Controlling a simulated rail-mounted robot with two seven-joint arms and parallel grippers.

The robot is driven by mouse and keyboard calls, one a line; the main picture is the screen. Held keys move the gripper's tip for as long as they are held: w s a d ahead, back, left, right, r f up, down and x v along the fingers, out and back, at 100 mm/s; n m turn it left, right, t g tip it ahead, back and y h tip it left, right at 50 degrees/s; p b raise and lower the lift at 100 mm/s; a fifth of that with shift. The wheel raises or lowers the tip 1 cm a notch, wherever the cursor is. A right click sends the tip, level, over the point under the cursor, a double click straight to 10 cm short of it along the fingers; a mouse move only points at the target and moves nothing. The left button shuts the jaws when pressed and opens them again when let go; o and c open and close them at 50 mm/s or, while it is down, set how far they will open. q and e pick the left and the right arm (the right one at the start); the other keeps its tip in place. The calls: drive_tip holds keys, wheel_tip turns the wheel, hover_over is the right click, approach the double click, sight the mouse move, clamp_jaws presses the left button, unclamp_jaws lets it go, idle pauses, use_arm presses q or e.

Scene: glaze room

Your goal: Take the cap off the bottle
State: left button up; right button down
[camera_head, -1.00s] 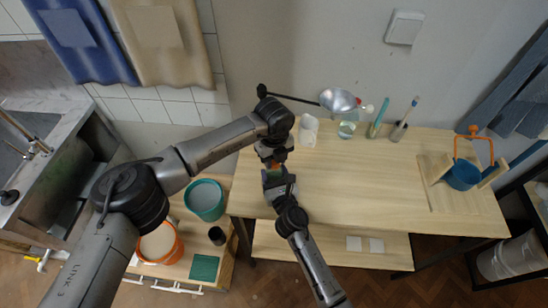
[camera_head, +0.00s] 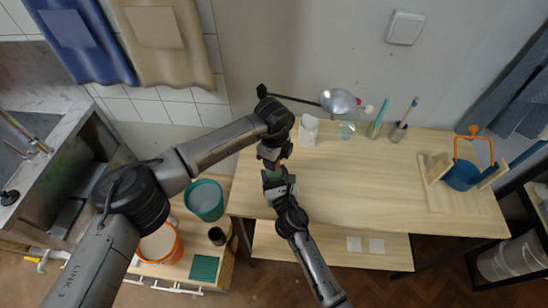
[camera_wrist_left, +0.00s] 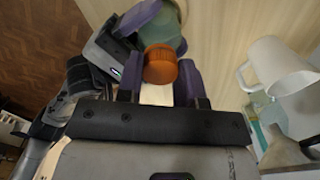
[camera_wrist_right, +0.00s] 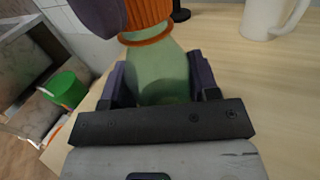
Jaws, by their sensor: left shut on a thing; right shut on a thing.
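The bottle (camera_wrist_right: 160,75) is translucent green. My right gripper (camera_head: 275,178) is shut on its body, and the bottle stands between the two fingers in the right wrist view. The cap (camera_wrist_left: 160,65) is orange and ribbed. My left gripper (camera_head: 273,155) is shut on it, with one purple finger on each side in the left wrist view. In the right wrist view the cap (camera_wrist_right: 147,12) is at the bottle's top, just above a thin orange ring on the neck. I cannot tell whether the cap is still seated. The grippers hide most of both in the head view.
The wooden table (camera_head: 370,190) is mostly clear to the right. A blue pot (camera_head: 463,175) sits at the right. Buckets (camera_head: 205,200) stand at lower left.

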use_arm(q)
drive_tip(key=shift+r, duration=0.3)
drive_tip(key=shift+r, duration=0.8)
drive_tip(key=shift+r, duration=2)
use_arm(e)
drive_tip(key=shift+c, duration=1.4)
unclamp_jaws()
drive_tip(key=shift+s, duration=0.15)
